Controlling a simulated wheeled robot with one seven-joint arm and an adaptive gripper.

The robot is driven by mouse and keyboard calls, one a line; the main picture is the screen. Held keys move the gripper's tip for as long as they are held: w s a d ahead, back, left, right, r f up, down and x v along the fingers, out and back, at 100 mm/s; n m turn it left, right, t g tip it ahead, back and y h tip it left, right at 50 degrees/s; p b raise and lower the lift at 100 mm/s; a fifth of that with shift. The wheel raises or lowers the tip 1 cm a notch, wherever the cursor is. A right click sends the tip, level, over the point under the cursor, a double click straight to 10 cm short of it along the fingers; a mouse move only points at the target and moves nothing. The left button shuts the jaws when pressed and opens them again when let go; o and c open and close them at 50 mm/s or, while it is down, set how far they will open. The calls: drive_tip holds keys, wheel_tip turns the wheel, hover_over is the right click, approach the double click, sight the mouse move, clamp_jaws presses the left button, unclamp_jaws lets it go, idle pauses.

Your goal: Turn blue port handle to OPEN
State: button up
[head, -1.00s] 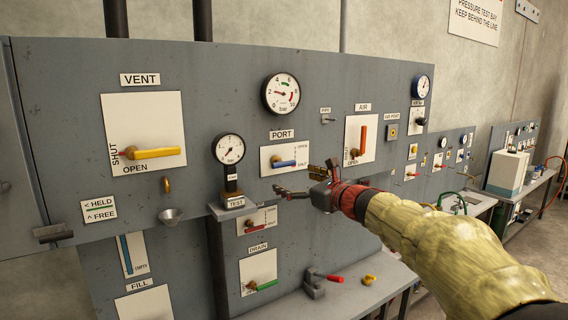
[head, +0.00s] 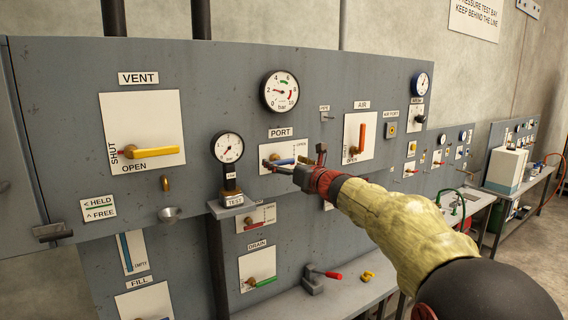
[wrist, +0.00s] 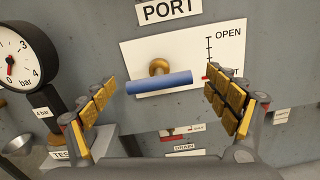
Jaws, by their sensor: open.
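The blue port handle (wrist: 159,83) lies nearly level across its white plate (wrist: 135,53) in the wrist view, its right end by the lower mark, whose label is partly hidden; OPEN is at the top of the scale. A brass hub (wrist: 159,67) shows behind the handle. In the head view the handle (head: 283,161) is partly covered by my gripper (head: 294,161). My gripper, also in the wrist view (wrist: 162,100), is open, with its gold-padded fingers to the left and right of the handle. The right finger is close to the handle's right end, with a gap visible; nothing is held.
A test gauge (head: 228,148) on a small shelf stands just left of the port plate. The yellow vent handle (head: 152,152) is farther left, and the orange air handle (head: 361,137) is to the right.

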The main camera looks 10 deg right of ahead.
drive_tip(key=shift+c, duration=1)
drive_tip(key=c, duration=0.7)
drive_tip(key=shift+c, duration=0.9)
